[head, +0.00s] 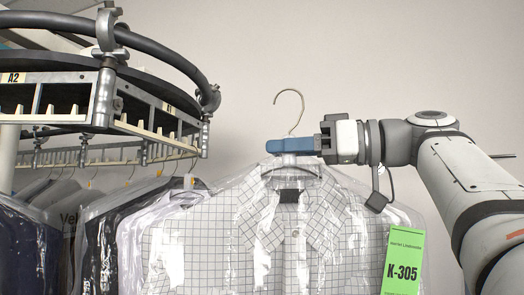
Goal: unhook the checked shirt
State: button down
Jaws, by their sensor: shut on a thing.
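The checked shirt (250,240) is white with a dark grid and hangs under clear plastic film on a hanger. The hanger's metal hook (290,108) stands free in the air to the right of the rail, touching nothing. My gripper (292,146) comes in from the right and is shut on the hanger's neck just below the hook. Its blue finger lies across the neck and hides part of it. A green tag (402,262) marked K-305 is on the shirt's right side.
The curved garment rail (150,132) with slotted edge and label A2 fills the upper left. Several bagged garments (100,235) hang from it, close to the shirt's left side. The plain wall behind shows free room above and right of the hook.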

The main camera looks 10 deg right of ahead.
jog(key=b+v, duration=0.4)
jog(key=v, duration=1.3)
